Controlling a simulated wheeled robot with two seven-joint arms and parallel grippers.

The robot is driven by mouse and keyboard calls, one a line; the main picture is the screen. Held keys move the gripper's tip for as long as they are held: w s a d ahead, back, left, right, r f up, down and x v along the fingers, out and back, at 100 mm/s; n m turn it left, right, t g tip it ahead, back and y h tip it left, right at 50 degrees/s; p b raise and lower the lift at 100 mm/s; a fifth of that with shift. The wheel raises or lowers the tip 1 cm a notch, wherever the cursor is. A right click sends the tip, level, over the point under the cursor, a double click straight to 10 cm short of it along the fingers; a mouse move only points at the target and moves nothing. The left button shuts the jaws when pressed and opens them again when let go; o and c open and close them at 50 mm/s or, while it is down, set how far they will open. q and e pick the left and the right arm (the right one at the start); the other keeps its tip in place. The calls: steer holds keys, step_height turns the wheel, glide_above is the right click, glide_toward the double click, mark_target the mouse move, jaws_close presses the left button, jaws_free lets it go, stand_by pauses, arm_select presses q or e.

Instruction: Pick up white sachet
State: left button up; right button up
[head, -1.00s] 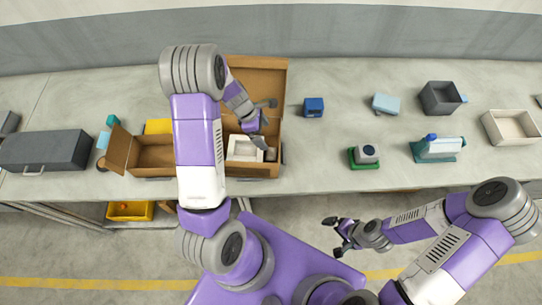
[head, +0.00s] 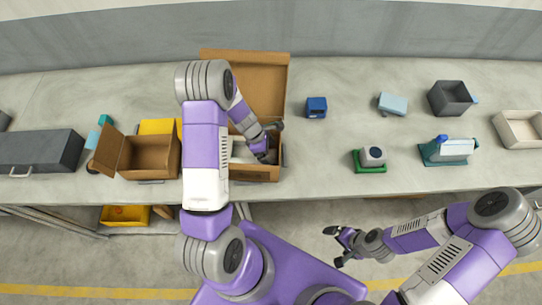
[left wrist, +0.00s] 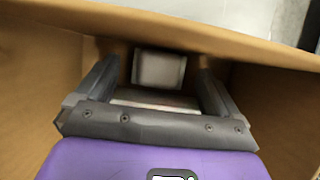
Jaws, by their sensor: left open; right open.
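My left gripper (head: 270,146) is open and reaches down into the right part of an open cardboard box (head: 262,82). In the left wrist view, a small whitish-grey packet (left wrist: 159,70), which looks like the white sachet, lies against the box's inner wall. It sits ahead of and between the two spread fingers of my left gripper (left wrist: 157,84); contact with them does not show. In the head view my gripper hides it. A white tray (head: 238,151) in the box is partly hidden by my left arm. My right gripper (head: 341,246) is open and empty, in front of the table.
A smaller open cardboard box (head: 150,156) stands to the left, with a dark grey case (head: 38,150) beyond. A blue block (head: 316,107), a green-based item (head: 370,160) and a grey bin (head: 450,98) stand to the right.

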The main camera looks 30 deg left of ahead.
mark_target(270, 154)
arm_select(q)
steer(key=shift+w+d+f, duration=0.1)
steer(key=shift+d+f, duration=0.05)
steer(key=shift+f, duration=0.2)
steer(key=shift+c, duration=0.4)
steer(key=c, duration=1)
steer(key=shift+r, duration=0.1)
steer(key=shift+c, duration=0.2)
step_height(270, 154, up, 10)
steer(key=p, duration=0.2)
